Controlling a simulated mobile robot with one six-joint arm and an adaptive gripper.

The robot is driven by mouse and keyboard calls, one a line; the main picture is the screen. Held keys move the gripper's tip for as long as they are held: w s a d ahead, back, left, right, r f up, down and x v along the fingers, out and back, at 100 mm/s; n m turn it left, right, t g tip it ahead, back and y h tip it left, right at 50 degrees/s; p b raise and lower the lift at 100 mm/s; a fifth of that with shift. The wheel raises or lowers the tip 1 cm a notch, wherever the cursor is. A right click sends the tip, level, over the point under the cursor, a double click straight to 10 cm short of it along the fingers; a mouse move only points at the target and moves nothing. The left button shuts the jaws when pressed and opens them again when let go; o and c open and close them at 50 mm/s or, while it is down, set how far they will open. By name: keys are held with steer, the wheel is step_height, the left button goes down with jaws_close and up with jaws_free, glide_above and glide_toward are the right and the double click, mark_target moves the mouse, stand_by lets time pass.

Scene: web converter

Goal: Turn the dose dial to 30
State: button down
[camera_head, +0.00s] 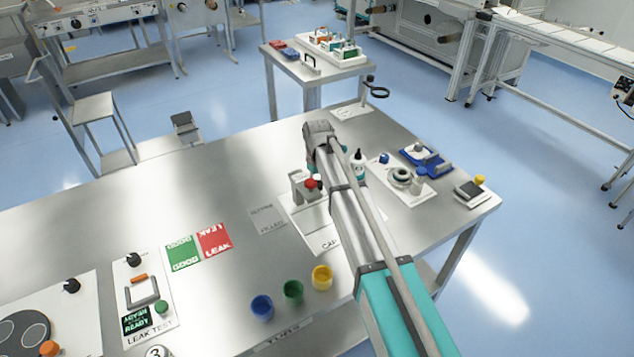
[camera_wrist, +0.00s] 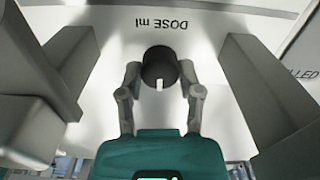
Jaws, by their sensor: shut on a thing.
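The dose dial (camera_wrist: 157,60) is a round black knob with a white pointer mark. It sits near the middle of the wrist view, on a pale panel (camera_wrist: 107,40). The pointer mark is toward the bottom of the picture, nearly straight down. The label "DOSE ml" (camera_wrist: 161,24) reads upside down above the dial. My gripper (camera_wrist: 160,70) has one grey finger on each side of the dial and is shut on it. No scale numbers can be read around the dial. In the head view my arm hides the dial and the gripper.
Grey upright parts flank the dial at left (camera_wrist: 70,65) and right (camera_wrist: 250,85) in the wrist view. In the head view, blue (camera_head: 262,308), green (camera_head: 293,291) and yellow (camera_head: 322,278) cups stand on the steel table (camera_head: 200,190), left of my arm.

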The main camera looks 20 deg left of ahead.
steer(key=m, duration=0.5)
stand_by(0.5)
steer(key=shift+c, duration=1.3)
jaws_free()
steer(key=shift+n, duration=0.4)
